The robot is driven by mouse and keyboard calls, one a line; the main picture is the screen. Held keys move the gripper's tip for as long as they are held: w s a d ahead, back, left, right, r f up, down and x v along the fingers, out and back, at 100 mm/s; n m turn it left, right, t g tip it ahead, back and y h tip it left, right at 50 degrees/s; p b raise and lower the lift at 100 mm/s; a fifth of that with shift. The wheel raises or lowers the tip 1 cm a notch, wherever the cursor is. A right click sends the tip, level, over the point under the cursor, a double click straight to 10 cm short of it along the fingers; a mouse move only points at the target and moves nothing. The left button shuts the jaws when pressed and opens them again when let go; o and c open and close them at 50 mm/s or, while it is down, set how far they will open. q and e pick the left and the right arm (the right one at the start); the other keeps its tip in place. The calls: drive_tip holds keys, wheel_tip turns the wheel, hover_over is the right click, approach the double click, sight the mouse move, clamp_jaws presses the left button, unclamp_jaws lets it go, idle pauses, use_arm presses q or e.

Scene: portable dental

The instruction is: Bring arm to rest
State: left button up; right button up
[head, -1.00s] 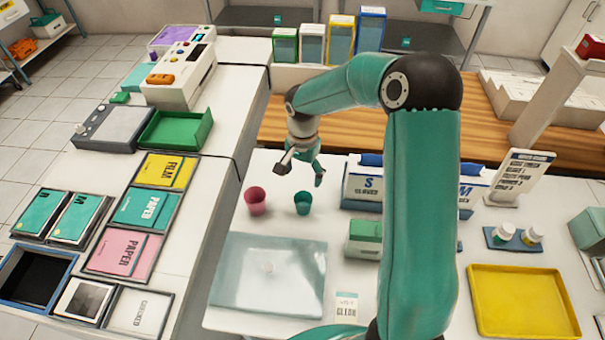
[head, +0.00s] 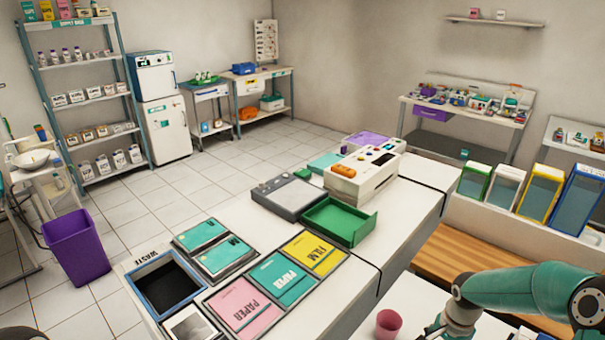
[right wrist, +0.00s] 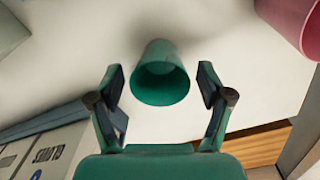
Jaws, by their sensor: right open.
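My right arm comes in at the lower right of the head view. Its gripper (head: 436,328) is at the bottom edge, partly cut off, just right of a pink cup (head: 388,323). In the right wrist view my right gripper (right wrist: 160,84) is open, its two fingers spread apart. A green cup (right wrist: 160,84) shows between and beyond the fingers, with a gap on each side. The pink cup (right wrist: 292,22) is at the upper right there. My left gripper is in neither view.
A white counter (head: 415,215) holds a green tray (head: 340,221), a cream device (head: 364,174), several labelled trays and a waste bin (head: 164,281). Clear-fronted boxes (head: 538,192) stand at the right. A purple bin (head: 77,247) and open tiled floor lie left.

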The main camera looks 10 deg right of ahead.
drive_tip(key=shift+r+p, duration=0.35)
drive_tip(key=shift+r, duration=1.2)
